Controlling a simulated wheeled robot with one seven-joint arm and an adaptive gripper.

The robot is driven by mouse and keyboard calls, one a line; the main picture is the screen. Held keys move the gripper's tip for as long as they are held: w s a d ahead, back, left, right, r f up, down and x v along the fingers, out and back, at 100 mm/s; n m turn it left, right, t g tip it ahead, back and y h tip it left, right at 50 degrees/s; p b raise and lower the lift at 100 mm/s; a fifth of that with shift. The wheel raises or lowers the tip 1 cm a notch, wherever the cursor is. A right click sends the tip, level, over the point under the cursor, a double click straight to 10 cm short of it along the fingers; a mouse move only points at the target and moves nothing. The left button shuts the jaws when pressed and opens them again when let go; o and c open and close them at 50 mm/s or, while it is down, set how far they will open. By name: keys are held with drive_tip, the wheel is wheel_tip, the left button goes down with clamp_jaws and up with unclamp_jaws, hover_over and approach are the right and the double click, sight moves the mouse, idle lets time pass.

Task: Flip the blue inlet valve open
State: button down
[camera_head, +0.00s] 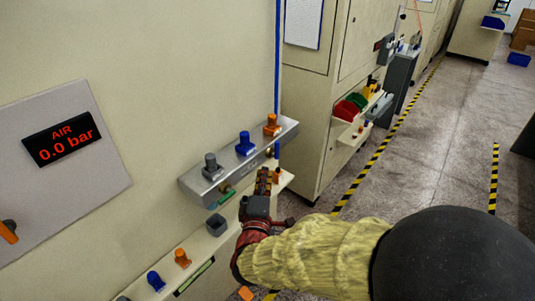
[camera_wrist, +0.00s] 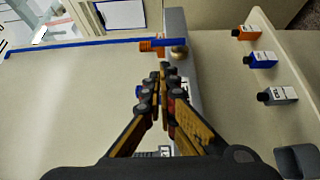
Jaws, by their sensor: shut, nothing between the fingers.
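The blue valve (camera_head: 245,144) stands upright on top of a silver manifold bar (camera_head: 205,184) on the machine wall, between a grey valve (camera_head: 211,166) and an orange valve (camera_head: 272,125). My gripper (camera_head: 263,178) is in front of the bar, a little below and to the right of the blue valve. In the wrist view my gripper (camera_wrist: 164,69) has its fingertips together, with nothing seen between them. A small blue part (camera_wrist: 138,91), likely the blue valve, shows beside the fingers and is mostly hidden by them. Contact cannot be told.
A panel display (camera_head: 62,138) reads AIR 0.0 bar. A blue pipe (camera_head: 277,60) runs down the wall near the orange valve. Below the bar, a shelf holds a grey cup (camera_head: 216,224) and small bottles, including a blue bottle (camera_wrist: 260,59). Floor to the right is open.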

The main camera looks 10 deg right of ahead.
idle(0.3)
drive_tip(key=b, duration=0.3)
approach(268, 152)
drive_tip(key=w+r, duration=0.1)
drive_tip(key=w+d+r, duration=0.1)
drive_tip(key=w, duration=0.1)
drive_tip(key=w+d+r, duration=0.1)
drive_tip(key=w, duration=0.1)
drive_tip(key=shift+w, duration=0.15)
drive_tip(key=shift+w+r+p, duration=0.1)
drive_tip(key=shift+r+p, duration=0.15)
drive_tip(key=shift+p, duration=0.75)
